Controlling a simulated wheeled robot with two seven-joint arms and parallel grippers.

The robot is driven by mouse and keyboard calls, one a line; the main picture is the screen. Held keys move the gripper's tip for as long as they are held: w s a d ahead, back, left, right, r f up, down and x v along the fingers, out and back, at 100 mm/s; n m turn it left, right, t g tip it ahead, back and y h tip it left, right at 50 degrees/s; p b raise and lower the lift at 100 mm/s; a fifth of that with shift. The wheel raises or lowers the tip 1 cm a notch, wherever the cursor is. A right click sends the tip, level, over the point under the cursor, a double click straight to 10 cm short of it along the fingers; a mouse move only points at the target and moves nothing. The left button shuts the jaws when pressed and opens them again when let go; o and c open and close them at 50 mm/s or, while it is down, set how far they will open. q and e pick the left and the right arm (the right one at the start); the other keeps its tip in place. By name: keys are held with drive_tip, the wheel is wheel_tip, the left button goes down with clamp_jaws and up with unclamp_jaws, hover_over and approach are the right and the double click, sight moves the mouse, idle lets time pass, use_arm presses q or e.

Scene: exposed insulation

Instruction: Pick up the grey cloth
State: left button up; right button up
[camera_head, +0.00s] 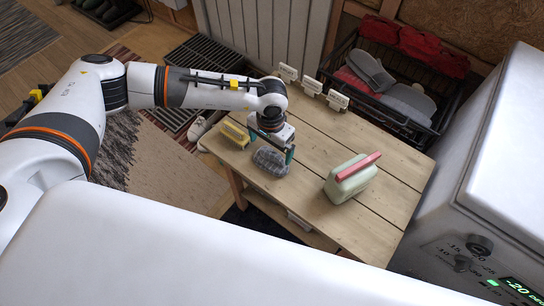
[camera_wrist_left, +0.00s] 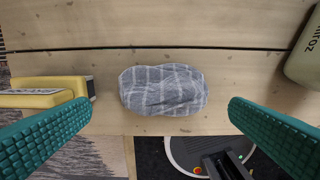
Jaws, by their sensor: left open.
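The grey cloth (camera_head: 270,161) is a crumpled, checked bundle on the wooden table near its front left edge. In the left wrist view the cloth (camera_wrist_left: 163,90) lies between the two teal fingers, near the table's edge. My left gripper (camera_head: 273,154) is over the cloth, pointing down. In the left wrist view my left gripper (camera_wrist_left: 160,122) is open, with a finger on each side and clear space between them and the cloth. I cannot tell the exact height of the fingertips above the table. My right gripper is not in view.
A yellow object (camera_head: 235,134) lies left of the cloth, close to one finger in the left wrist view. A crate (camera_head: 393,75) stands behind.

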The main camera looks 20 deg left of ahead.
sight(272, 152)
use_arm(q)
drive_tip(key=shift+w+f, duration=0.1)
drive_tip(key=shift+f, duration=0.65)
drive_tip(key=f, duration=0.5)
drive_tip(key=shift+d+p, duration=0.2)
drive_tip(key=shift+p, duration=0.1)
drive_tip(key=shift+c, duration=0.3)
drive_tip(key=c, duration=0.6)
